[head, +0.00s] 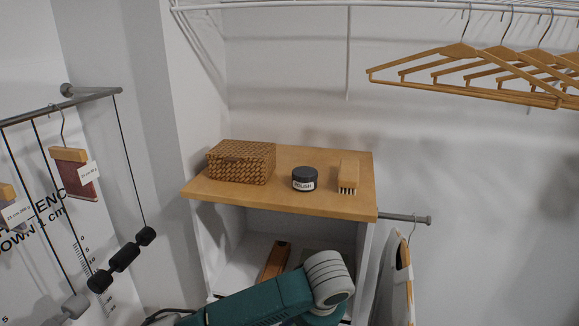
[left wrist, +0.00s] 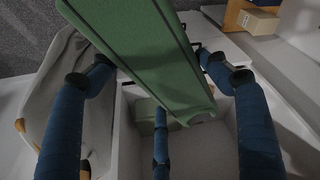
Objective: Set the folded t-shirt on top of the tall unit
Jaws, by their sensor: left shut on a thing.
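The tall unit (head: 240,196) stands in the middle of the head view, with a bare wooden top edge and white open compartments below. My left arm reaches in low in front of it; its gripper is not visible there. In the left wrist view my left gripper (left wrist: 152,62) has its blue fingers on both sides of a long, flat green thing, apparently the folded t-shirt (left wrist: 140,40). The gripper is shut on it, in front of a white compartment. The folded t-shirt cannot be made out in the head view. My right gripper is not in view.
On the unit's top are a wicker basket (head: 241,162), a dark polish jar (head: 304,178) and a brush (head: 348,178). Free wood lies mainly between and around them. Wooden hangers (head: 460,75) hang upper right; a rail (head: 405,217) juts from the unit's right side.

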